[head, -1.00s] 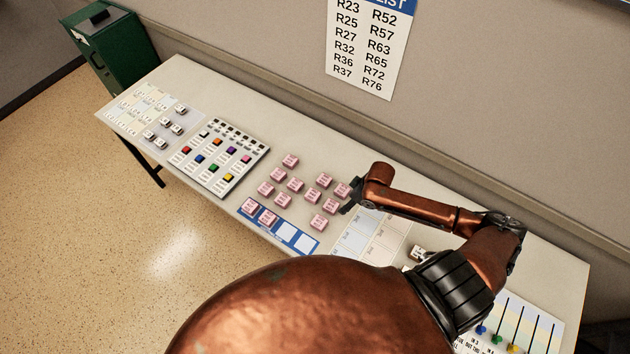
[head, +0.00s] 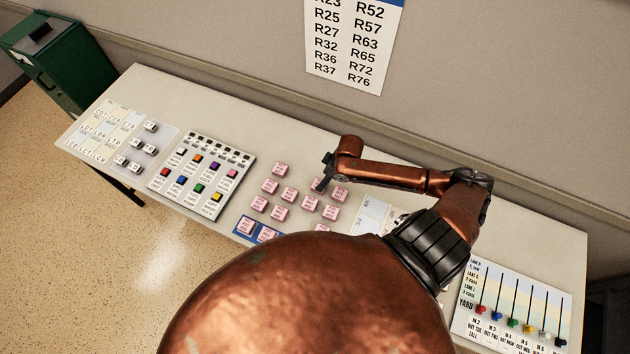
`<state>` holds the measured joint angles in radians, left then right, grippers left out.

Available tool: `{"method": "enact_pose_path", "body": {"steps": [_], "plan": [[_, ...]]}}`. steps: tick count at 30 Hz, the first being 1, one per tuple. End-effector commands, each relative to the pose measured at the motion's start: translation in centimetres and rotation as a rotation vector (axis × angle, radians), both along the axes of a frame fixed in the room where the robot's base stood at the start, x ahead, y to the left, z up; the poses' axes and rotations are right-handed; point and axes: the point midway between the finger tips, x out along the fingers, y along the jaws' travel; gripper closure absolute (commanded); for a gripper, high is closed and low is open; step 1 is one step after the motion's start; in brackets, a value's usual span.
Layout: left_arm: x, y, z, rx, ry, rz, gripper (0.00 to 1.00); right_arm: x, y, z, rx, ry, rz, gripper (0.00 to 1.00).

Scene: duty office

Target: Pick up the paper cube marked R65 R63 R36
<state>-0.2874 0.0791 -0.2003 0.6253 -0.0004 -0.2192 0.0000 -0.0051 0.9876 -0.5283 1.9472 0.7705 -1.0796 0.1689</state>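Several pink paper cubes stand in loose rows in the middle of the long table, among them a back-row cube (head: 281,169), a middle cube (head: 289,194) and a right-hand cube (head: 338,195). Two more sit on the blue strip, one of them at its left end (head: 245,227). Their print is too small to read, so I cannot tell which is R65 R63 R36. My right gripper (head: 325,178) points down at the back right of the group, by a cube (head: 317,186) that it partly covers. Whether its fingers are open is unclear. My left gripper is out of view.
Left of the cubes are a board with coloured blocks (head: 222,148) and a sheet with small white cubes (head: 158,139). A slider board (head: 470,320) lies at the right. A list (head: 316,64) hangs on the wall behind. A green bin (head: 75,75) stands beyond the left end.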

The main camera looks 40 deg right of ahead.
Motion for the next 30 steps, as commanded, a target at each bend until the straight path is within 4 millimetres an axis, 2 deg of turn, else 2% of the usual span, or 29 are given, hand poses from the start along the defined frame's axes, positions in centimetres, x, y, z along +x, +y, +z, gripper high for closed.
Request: {"method": "enact_pose_path", "body": {"steps": [6,10,16,21,24,30], "plan": [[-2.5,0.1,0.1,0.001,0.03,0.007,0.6,0.7,0.5,-2.2,0.001,-0.001,0.003,0.42],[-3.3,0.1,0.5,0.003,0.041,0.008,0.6,1.1,0.7,-3.9,0.001,0.0,0.0,0.42],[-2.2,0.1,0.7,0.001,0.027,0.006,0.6,1.6,0.8,-6.3,0.0,-0.001,0.0,0.42],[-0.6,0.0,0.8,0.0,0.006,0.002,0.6,1.7,0.8,-6.6,-0.002,-0.002,0.0,0.42],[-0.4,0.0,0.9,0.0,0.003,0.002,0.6,1.7,0.8,-6.6,-0.001,-0.001,0.001,0.42],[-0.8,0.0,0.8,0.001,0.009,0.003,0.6,1.7,0.8,-6.6,-0.001,-0.001,0.001,0.55]]}}
